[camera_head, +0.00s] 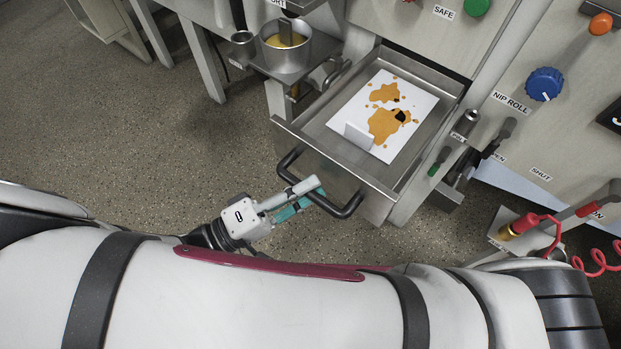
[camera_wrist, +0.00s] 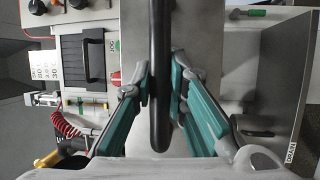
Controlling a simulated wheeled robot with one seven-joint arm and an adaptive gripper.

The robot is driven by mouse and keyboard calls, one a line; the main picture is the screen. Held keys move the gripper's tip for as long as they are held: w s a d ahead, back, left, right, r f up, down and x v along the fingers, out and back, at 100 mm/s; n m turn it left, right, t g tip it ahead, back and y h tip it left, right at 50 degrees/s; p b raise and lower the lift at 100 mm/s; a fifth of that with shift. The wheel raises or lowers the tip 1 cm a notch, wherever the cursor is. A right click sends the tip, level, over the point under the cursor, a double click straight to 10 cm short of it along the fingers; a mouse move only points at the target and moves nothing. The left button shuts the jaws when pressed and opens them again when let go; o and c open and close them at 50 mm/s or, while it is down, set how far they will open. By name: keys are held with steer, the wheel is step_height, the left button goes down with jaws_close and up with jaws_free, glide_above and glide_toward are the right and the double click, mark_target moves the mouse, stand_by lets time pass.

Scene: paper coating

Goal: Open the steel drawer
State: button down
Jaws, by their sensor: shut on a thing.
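The steel drawer (camera_head: 295,131) is pulled out from the machine in the head view. Its black bar handle (camera_head: 290,160) runs along the drawer's front. In the wrist view the dark handle bar (camera_wrist: 160,75) stands upright between the two teal fingers of my gripper (camera_wrist: 160,90). Inside the drawer lies a white sheet (camera_head: 412,97) with orange-brown stains and a dark spot, and a small white upright piece (camera_head: 358,136) stands on it.
A metal pot (camera_head: 285,55) with yellow content stands on a bracket left of the drawer. A green-tipped lever (camera_head: 438,162), a blue knob (camera_head: 544,83) and a coiled red hose (camera_head: 597,262) are to the right. Speckled floor (camera_head: 130,130) is clear at the left.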

steer(key=shift+a, duration=0.1)
steer(key=c, duration=1.6)
jaws_free()
steer(key=shift+o, duration=0.2)
